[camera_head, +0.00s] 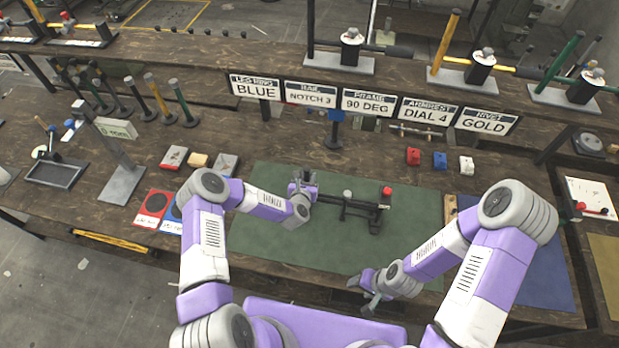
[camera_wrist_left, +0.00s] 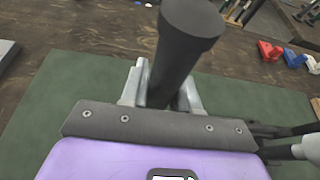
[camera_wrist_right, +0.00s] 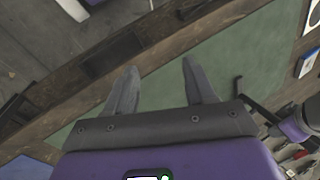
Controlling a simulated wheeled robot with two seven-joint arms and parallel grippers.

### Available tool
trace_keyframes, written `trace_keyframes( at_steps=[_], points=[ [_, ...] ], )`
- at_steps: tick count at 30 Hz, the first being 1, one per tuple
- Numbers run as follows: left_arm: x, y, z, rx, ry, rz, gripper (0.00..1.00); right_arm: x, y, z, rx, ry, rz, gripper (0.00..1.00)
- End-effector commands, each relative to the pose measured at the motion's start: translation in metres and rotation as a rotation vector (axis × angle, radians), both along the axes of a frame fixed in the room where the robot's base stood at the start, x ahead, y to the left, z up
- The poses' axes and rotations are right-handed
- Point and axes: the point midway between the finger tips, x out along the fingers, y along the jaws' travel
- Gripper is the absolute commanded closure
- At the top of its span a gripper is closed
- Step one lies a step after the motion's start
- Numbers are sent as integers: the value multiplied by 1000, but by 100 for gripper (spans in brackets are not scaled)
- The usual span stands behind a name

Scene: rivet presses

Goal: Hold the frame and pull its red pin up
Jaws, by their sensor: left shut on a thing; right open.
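The dark frame (camera_head: 350,207) lies on the green mat, with a red pin (camera_head: 387,191) upright at its right end. My left gripper (camera_head: 304,178) is at the frame's left end. In the left wrist view my left gripper (camera_wrist_left: 160,92) is shut around a thick black upright post (camera_wrist_left: 180,50), which seems to be part of the frame. My right gripper (camera_head: 361,293) is open and empty near the mat's front edge, apart from the frame. In the right wrist view only bare mat and table edge show between the right gripper's fingers (camera_wrist_right: 158,78).
Red (camera_head: 413,156), blue (camera_head: 440,160) and white (camera_head: 466,165) blocks stand behind the mat on the right. Hanging signs (camera_head: 368,102) and a rail cross the back. The green mat (camera_head: 330,250) is clear in front of the frame.

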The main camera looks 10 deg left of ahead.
Motion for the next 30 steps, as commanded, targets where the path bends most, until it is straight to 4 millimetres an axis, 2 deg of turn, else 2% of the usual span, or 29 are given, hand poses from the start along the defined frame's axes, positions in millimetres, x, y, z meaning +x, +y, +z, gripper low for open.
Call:
trace_keyframes(
  at_steps=[7, 11, 16, 20, 24, 27, 30],
  points=[
    [0, 0, 1, 0, -1, -1, 100, 2, 0, -1, 0, -12, 3, 44],
    [0, 0, 1, 0, -1, -1, 100, 20, -3, -6, -1, -107, 29, 44],
    [0, 0, 1, -1, -2, -1, 100, 75, -10, -12, -13, -402, 99, 44],
    [0, -1, 1, -1, -2, -1, 100, 121, -17, -5, -38, -687, 148, 44],
    [0, -1, 1, -2, -2, 0, 100, 161, -27, 15, -84, -987, 171, 44],
    [1, -1, 1, -2, -3, 0, 100, 180, -36, 33, -129, -1186, 166, 44],
    [1, -1, 1, -3, -3, -1, 100, 192, -46, 51, -174, -1349, 149, 44]
  ],
)
